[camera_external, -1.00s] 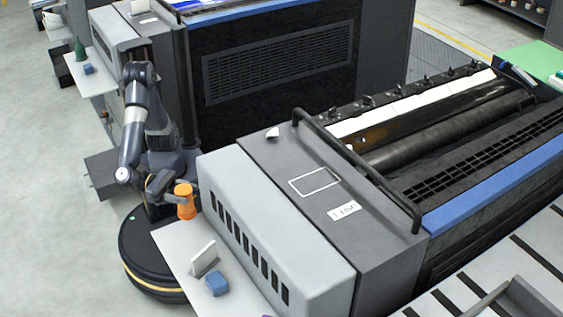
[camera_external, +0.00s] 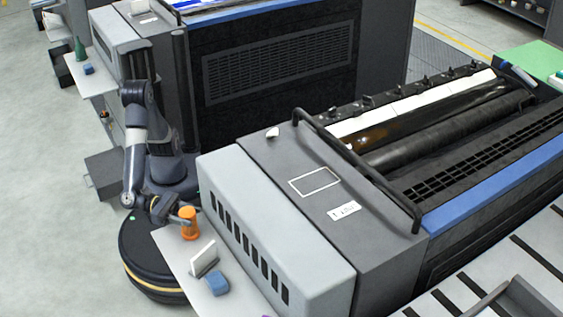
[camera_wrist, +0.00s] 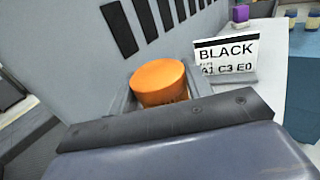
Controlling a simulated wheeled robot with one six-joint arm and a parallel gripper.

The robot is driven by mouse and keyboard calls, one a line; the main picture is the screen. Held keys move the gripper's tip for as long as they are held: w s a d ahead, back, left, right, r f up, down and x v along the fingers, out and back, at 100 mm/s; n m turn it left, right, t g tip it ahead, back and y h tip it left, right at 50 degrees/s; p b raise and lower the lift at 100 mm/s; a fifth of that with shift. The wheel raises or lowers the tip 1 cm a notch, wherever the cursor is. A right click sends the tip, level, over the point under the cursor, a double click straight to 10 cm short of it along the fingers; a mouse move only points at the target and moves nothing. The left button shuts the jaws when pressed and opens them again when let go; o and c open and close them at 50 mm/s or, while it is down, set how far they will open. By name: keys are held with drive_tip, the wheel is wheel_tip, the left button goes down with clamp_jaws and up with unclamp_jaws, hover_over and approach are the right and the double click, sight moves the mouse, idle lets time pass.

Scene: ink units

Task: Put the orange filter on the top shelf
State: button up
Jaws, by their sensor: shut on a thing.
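The orange filter (camera_external: 189,224), a short cylinder, is held in my gripper (camera_external: 181,219) at the far-left end of a white shelf (camera_external: 186,262) on the grey ink unit. This looks like the unit's top shelf. I cannot tell whether the filter touches the shelf. In the wrist view the filter's round top (camera_wrist: 158,76) shows between the two fingers of my gripper (camera_wrist: 162,90), beside the unit's slotted grey wall. The filter's lower part is hidden there.
A white card (camera_external: 204,258) reading "BLACK" (camera_wrist: 226,52) stands on the shelf near the filter. The grey unit wall (camera_external: 247,245) borders the shelf.

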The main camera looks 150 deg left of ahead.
drive_tip(key=o, duration=1.3)
drive_tip(key=shift+o, duration=0.2)
drive_tip(key=shift+r, duration=0.1)
drive_tip(key=p+v, duration=0.1)
drive_tip(key=v, duration=1.1)
drive_tip(key=shift+a, duration=0.1)
drive_tip(key=x, duration=0.4)
drive_tip(key=b+x, duration=0.1)
drive_tip(key=x, duration=0.7)
drive_tip(key=shift+f, duration=0.4)
drive_tip(key=shift+r+p, duration=0.4)
drive_tip(key=shift+r, duration=1.2)
drive_tip(key=shift+f, duration=0.1)
